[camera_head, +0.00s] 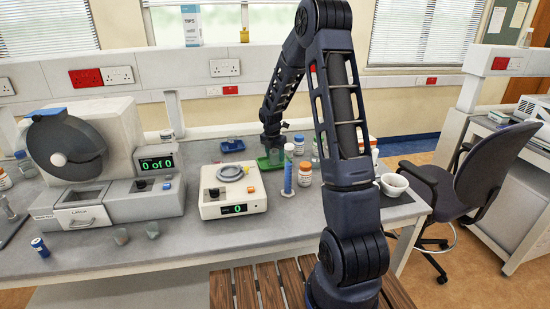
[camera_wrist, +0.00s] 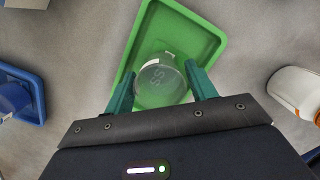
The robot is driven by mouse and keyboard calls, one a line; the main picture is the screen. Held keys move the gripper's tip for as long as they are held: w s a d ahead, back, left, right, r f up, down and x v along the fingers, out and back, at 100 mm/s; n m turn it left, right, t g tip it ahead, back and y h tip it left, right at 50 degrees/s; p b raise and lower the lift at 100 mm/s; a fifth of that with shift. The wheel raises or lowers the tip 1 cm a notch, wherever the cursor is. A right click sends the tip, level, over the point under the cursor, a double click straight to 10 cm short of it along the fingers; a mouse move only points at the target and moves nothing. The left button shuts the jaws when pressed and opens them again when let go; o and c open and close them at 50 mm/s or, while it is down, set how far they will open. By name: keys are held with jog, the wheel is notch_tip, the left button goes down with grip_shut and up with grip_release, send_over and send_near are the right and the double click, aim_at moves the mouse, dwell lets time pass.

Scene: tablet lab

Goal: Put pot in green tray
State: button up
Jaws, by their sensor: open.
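A clear, see-through pot (camera_wrist: 158,72) with a pale label stands in the green tray (camera_wrist: 206,40) in the wrist view, apparently on its floor. My gripper (camera_wrist: 160,90) is above the tray with its teal fingers apart, one on each side of the pot. I cannot tell whether either finger touches it. In the head view the green tray (camera_head: 264,164) is on the bench below my gripper (camera_head: 272,153), which partly hides it. I cannot make out the pot for certain there.
A blue tray (camera_wrist: 38,98) is left of the green tray, and a white bottle (camera_wrist: 296,90) is to its right. A blue cylinder (camera_head: 288,178) stands in front, beside a white instrument (camera_head: 232,207). White bowls (camera_head: 394,184) are at the bench's right end.

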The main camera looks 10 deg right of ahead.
aim_at(273, 164)
jog(key=s+r+m, duration=0.3)
jog(key=s+r, duration=0.2)
jog(key=r, duration=0.4)
jog(key=s+r+m, duration=0.3)
jog(key=s+r, duration=0.1)
jog(key=r, duration=0.6)
jog(key=s+d+r+m+t, duration=0.1)
jog(key=s+r+m, duration=0.3)
jog(key=s+m, duration=0.6)
jog(key=s+d+r+m+t+y, duration=0.1)
jog(key=s+d+r+m+t, duration=0.1)
jog(key=s+m, duration=0.9)
jog(key=s+d+r, duration=0.1)
jog(key=s+r, duration=0.1)
jog(key=s, duration=0.8)
jog(key=shift+s+d, duration=0.35)
jog(key=shift+d, duration=0.05)
